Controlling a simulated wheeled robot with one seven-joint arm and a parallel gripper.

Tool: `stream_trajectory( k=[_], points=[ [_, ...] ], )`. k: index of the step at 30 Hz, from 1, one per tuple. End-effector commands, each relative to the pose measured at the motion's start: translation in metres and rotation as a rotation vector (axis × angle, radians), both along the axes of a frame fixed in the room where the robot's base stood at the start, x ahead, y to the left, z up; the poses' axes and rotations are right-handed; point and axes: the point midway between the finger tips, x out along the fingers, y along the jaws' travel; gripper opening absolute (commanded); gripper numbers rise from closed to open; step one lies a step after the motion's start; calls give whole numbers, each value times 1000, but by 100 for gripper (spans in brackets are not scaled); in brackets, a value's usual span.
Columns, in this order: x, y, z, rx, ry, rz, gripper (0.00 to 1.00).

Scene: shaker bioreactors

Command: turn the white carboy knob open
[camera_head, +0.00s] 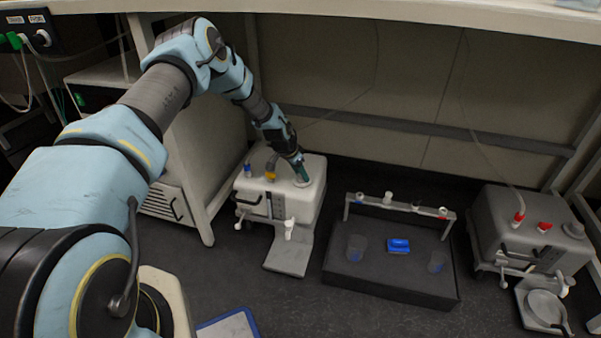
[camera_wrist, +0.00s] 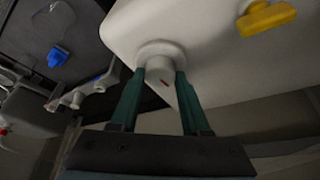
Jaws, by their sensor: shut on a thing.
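The white carboy (camera_head: 305,201) stands on the floor under the bench, left of centre in the head view. Its top fills the upper middle of the wrist view (camera_wrist: 215,45). The white knob (camera_wrist: 160,68) sits on the carboy top, with a small red mark on its side. My gripper (camera_wrist: 158,82) has its two green fingers on either side of the knob, shut on it. In the head view my gripper (camera_head: 301,172) reaches down to the carboy's right top corner and hides most of the knob.
A yellow cap (camera_wrist: 266,17) and a blue cap (camera_head: 248,170) are on the same carboy. A dark tray (camera_head: 390,289) with a rail, cups and a blue item lies to the right. A grey carboy (camera_head: 528,238) with red caps stands farther right. Dark floor lies between.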

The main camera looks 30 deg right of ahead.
Motion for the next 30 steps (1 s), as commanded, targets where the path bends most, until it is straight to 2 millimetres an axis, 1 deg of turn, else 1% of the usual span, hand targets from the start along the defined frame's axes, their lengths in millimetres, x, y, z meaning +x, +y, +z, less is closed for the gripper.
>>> stream_trajectory(
  k=[7,30],
  points=[
    [-3,-1,2,4,-1,217,0],
    [-5,-4,-2,1,-5,949,0]
  ],
)
